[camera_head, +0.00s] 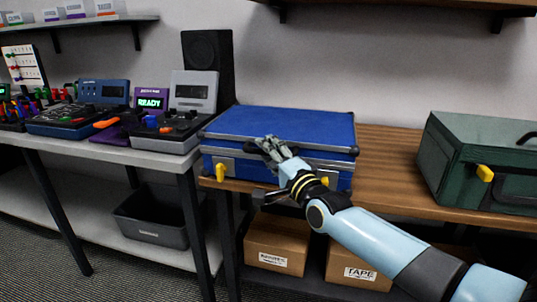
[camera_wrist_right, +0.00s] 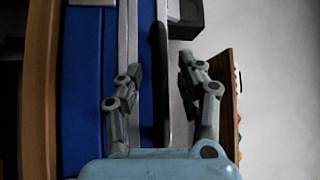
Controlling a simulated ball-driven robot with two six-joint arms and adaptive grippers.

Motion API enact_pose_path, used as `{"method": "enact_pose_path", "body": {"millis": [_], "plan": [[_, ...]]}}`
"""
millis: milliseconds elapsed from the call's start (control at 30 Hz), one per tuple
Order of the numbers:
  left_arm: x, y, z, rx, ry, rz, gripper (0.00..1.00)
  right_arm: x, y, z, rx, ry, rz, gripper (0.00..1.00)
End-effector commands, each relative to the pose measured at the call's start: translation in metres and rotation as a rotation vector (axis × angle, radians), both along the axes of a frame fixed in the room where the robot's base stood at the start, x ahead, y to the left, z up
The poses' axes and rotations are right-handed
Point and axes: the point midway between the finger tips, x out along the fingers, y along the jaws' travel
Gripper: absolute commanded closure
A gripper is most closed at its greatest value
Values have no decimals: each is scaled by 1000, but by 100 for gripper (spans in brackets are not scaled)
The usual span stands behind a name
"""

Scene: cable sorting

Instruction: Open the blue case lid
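The blue case (camera_head: 285,122) sits shut on the wooden table, with metal edging and dark corners. Its yellow left latch (camera_head: 205,173) shows on the front; the yellow right latch (camera_head: 325,181) is partly covered by my arm. My right gripper (camera_head: 268,147) is at the front upper edge of the lid, near its middle. In the right wrist view, the gripper's two fingers (camera_wrist_right: 161,78) are spread apart, with the blue case (camera_wrist_right: 85,90) at left and its metal edging between them. I cannot tell whether a finger touches the lid. My left gripper is out of view.
A dark green case (camera_head: 455,165) with a yellow latch stands at the right on the wooden table (camera_head: 390,150). Left is a grey table with devices and a black speaker (camera_head: 208,62). Cardboard boxes (camera_head: 275,243) sit below. Bare wood separates the two cases.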

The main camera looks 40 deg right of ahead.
Motion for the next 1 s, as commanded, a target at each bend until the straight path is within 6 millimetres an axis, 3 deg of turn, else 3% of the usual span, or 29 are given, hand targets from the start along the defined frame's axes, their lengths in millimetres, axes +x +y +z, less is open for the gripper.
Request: {"method": "enact_pose_path", "body": {"millis": [233,533,1000], "plan": [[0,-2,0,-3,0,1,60,1,0,0,0,1,0,62],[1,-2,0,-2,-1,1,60,1,0,0,0,1,0,100],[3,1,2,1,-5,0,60,0,0,-1,0,7,0,100]]}}
